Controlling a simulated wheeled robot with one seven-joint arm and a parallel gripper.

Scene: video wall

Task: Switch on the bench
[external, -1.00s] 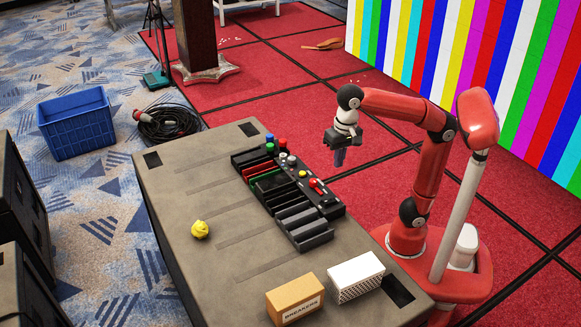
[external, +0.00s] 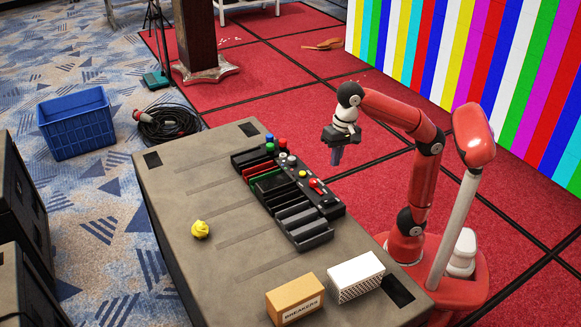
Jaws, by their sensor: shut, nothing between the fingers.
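The bench (external: 185,190) is a long grey-brown table. On its right side lies a black control panel (external: 325,200) with red, green, white and yellow buttons or knobs and a red switch-like part (external: 316,184). Black and green-edged slotted trays (external: 268,186) sit along the panel's left side. My gripper (external: 336,160) points down, shut and empty, in the air to the right of the panel's far half. It touches nothing that I can see. The labels and switch positions are too small to read.
A brown box marked BREAKERS (external: 295,299) and a white box (external: 356,276) stand at the bench's near end. A yellow crumpled thing (external: 200,229) lies on the left. A blue crate (external: 76,122) and coiled cable (external: 168,123) are on the floor. The video wall (external: 480,70) stands behind my arm.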

